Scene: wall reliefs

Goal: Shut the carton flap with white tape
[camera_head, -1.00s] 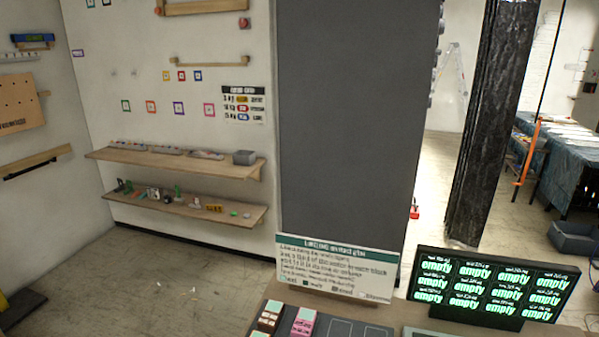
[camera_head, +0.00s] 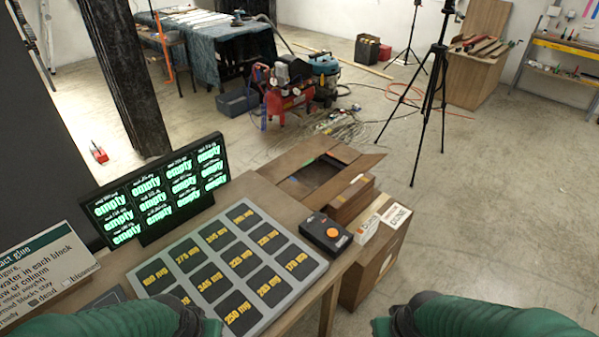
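An open brown carton (camera_head: 345,163) stands on the floor behind the table, with its flaps spread outward and a dark inside. A second brown carton (camera_head: 372,278) stands nearer, beside the table's right edge. White patches with print (camera_head: 395,215) show on its top; I cannot tell whether any of them is tape. Green parts of my two arms show at the bottom edge, left and right. Neither gripper is in view.
The table (camera_head: 293,207) holds a grey tray of labelled dark blocks (camera_head: 318,264), a black box with an orange button (camera_head: 326,234) and a display reading "empty" (camera_head: 158,190). A tripod (camera_head: 432,90), cables and a red compressor (camera_head: 290,98) stand behind. The floor at right is clear.

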